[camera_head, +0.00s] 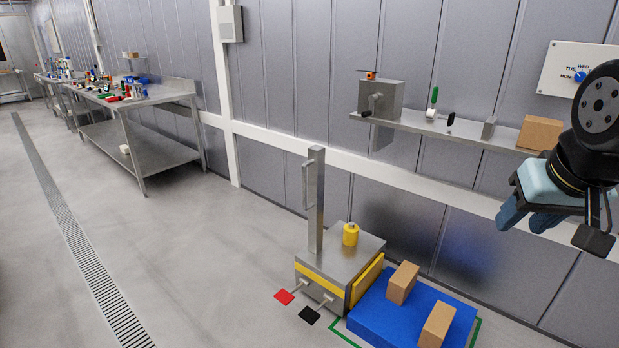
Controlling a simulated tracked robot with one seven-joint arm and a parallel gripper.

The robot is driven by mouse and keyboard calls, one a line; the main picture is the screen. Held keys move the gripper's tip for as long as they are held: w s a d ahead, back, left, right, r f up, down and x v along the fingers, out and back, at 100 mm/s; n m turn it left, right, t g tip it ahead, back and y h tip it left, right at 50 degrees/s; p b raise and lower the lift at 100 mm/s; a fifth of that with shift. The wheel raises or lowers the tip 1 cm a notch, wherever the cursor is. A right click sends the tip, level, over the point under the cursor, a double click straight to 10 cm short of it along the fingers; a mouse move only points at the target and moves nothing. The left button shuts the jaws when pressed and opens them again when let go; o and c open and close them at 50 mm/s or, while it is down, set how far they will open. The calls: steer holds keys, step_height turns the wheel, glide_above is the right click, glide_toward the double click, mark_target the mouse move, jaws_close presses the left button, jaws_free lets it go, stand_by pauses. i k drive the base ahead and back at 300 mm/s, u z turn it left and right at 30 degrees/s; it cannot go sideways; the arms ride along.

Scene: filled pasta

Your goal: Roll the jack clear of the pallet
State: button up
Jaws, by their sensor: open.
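The jack (335,258) is a grey steel box with a yellow stripe, an upright post with a handle (308,190) and a yellow knob (350,234) on top. A red pedal (284,297) and a black pedal (309,315) stick out at its front. The blue pallet (385,325) lies right beside it, at the lower middle, with two brown boxes on it. I cannot tell whether any part of the jack is under the pallet. My gripper (529,218) is open and empty at the right, well above and to the right of both.
A green floor outline (346,332) shows around the pallet. The wall stands close behind the jack, with a shelf (440,127) carrying a brown box and small items. A cluttered steel table (135,100) stands far left. The floor left of the jack, with a drain grate (75,235), is clear.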

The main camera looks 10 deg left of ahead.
mark_target(333, 260)
steer(key=u, duration=0.15)
steer(key=i, duration=1.1)
steer(key=u, duration=0.8)
steer(key=i, duration=0.45)
steer(key=u, duration=0.2)
steer(key=k, duration=0.85)
steer(key=u, duration=0.2)
steer(key=i, duration=0.85)
steer(key=z, duration=0.1)
